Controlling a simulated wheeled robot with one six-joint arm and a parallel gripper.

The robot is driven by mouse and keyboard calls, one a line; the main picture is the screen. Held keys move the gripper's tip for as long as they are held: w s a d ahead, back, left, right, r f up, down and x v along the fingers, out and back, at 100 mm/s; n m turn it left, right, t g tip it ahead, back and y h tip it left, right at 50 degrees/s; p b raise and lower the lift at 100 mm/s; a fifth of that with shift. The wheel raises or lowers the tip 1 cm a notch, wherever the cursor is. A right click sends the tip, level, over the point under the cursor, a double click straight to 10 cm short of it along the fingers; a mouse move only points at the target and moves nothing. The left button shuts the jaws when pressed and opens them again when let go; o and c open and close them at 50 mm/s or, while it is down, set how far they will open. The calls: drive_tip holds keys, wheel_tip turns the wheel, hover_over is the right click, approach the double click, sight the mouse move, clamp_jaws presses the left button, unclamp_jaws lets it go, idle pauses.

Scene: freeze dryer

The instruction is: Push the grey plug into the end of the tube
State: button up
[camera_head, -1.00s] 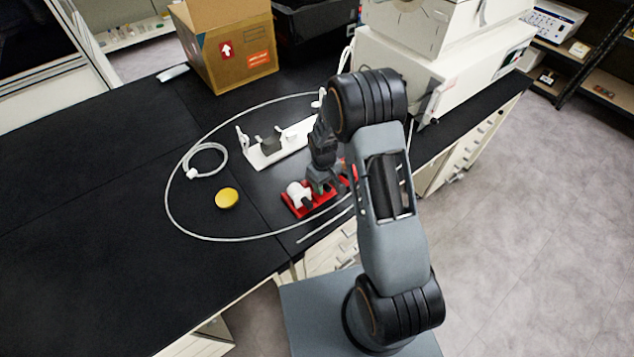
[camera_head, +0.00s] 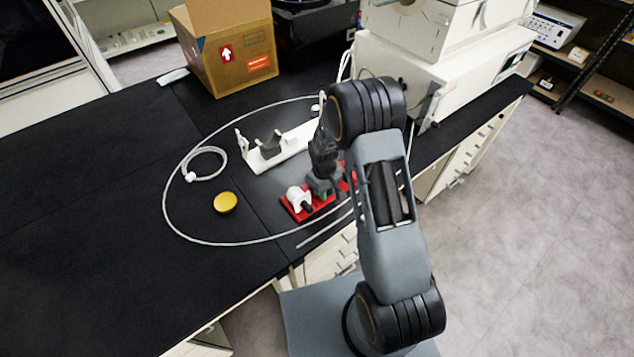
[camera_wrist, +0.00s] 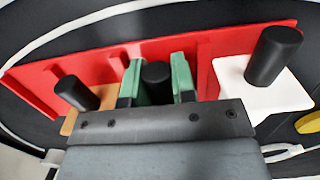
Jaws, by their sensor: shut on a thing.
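The grey plug's dark handle (camera_wrist: 155,76) stands between the green fingertips of my gripper (camera_wrist: 156,82) in the wrist view, and my gripper is shut on it. In the head view, my gripper (camera_head: 322,180) is low over the red rack (camera_head: 302,213). The plug's body is largely hidden by my gripper. The thin pale tube (camera_head: 166,213) lies in a big loop on the black bench. One straight stretch of tube (camera_head: 322,232) runs near the bench's front edge. I cannot tell which tube end is open.
A white part (camera_wrist: 265,95) and an orange part (camera_wrist: 72,122), each with a black handle, sit on the rack either side of my gripper. A white stand (camera_head: 291,147) is behind. A yellow disc (camera_head: 225,202) and cardboard box (camera_head: 228,50) are left. The left bench is clear.

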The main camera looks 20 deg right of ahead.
clamp_jaws()
drive_tip(key=shift+r, duration=0.1)
drive_tip(key=shift+r+p, duration=1.9)
drive_tip(key=shift+r, duration=1.05)
drive_tip(key=shift+a, duration=0.1)
